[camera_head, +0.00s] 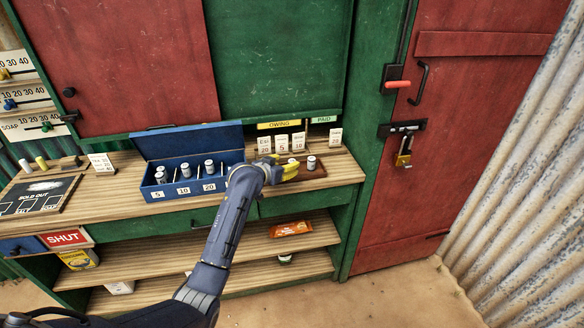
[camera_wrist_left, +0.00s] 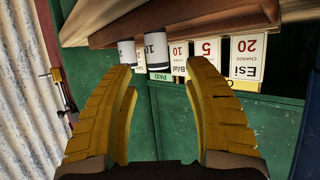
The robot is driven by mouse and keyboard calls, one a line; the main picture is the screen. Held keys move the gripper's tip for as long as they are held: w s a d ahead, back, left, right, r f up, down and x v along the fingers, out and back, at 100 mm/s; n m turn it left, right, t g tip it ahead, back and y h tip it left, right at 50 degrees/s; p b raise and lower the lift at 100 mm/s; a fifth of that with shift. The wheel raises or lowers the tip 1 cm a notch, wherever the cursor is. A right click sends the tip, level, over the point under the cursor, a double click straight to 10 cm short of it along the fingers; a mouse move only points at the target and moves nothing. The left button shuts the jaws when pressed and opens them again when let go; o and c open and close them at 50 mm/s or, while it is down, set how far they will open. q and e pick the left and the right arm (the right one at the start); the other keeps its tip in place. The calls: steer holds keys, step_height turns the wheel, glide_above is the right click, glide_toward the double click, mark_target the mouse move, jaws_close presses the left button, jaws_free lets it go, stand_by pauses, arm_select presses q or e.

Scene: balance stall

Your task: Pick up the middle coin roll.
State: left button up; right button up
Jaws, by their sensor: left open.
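My left gripper (camera_head: 287,168) is open, with its yellow fingers over the reddish-brown tray (camera_head: 318,174) at the counter's right. In the left wrist view, the left gripper (camera_wrist_left: 160,68) has a white coin roll with dark ends and a dark number (camera_wrist_left: 156,50) ahead of the gap between its fingertips. A second roll (camera_wrist_left: 127,52) stands beside it, ahead of the left-hand fingertip. In the head view, one tray roll (camera_head: 311,163) stands clear, and another (camera_head: 292,162) is partly hidden by the fingers. I cannot tell if either roll is touched. My right gripper is not in view.
An open blue box (camera_head: 205,187) with compartments marked 5, 10 and 20 holds several more rolls, left of my gripper. Price cards (camera_head: 281,143) stand behind the tray under the OWING sign (camera_head: 278,124). A padlocked red door (camera_head: 440,150) is to the right.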

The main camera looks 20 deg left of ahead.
mark_target(292, 161)
arm_select(q)
steer(key=shift+x, duration=2.5)
steer(key=shift+s+d+f, duration=0.1)
steer(key=shift+d+f, duration=0.05)
steer(key=shift+c, duration=0.5)
jaws_close()
